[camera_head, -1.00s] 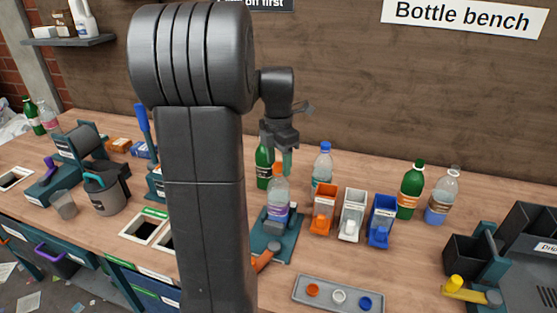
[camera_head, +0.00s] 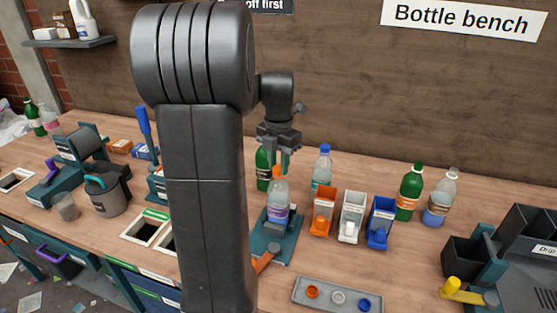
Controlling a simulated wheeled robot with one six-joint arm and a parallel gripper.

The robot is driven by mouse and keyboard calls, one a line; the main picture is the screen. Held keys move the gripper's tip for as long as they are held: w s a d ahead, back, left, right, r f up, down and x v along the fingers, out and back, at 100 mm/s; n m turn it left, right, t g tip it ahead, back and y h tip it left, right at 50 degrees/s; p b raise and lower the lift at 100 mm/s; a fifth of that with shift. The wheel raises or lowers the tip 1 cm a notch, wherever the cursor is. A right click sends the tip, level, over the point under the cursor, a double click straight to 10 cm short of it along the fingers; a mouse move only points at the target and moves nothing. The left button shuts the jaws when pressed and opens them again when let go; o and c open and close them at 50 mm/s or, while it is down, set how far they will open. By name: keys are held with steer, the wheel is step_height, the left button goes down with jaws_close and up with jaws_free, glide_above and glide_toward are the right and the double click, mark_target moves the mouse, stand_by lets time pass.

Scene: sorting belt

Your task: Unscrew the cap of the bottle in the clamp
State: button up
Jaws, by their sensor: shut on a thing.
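A clear bottle with a purple label (camera_head: 277,211) stands upright in the teal clamp (camera_head: 265,247) with an orange handle. My gripper (camera_head: 279,163) points straight down over the bottle's top. A bit of orange (camera_head: 279,168) shows between the fingers, but the cap is mostly hidden. My arm hides the area left of the clamp.
Orange (camera_head: 324,213), white (camera_head: 352,217) and blue (camera_head: 381,223) bins stand right of the clamp. A grey tray (camera_head: 338,294) with cap samples lies in front. Bottles stand behind, including a green one (camera_head: 410,192). Open bench lies between the bins and tray.

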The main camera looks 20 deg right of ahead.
steer(key=shift+n, duration=0.9)
steer(key=o, duration=1)
steer(key=shift+o, duration=0.2)
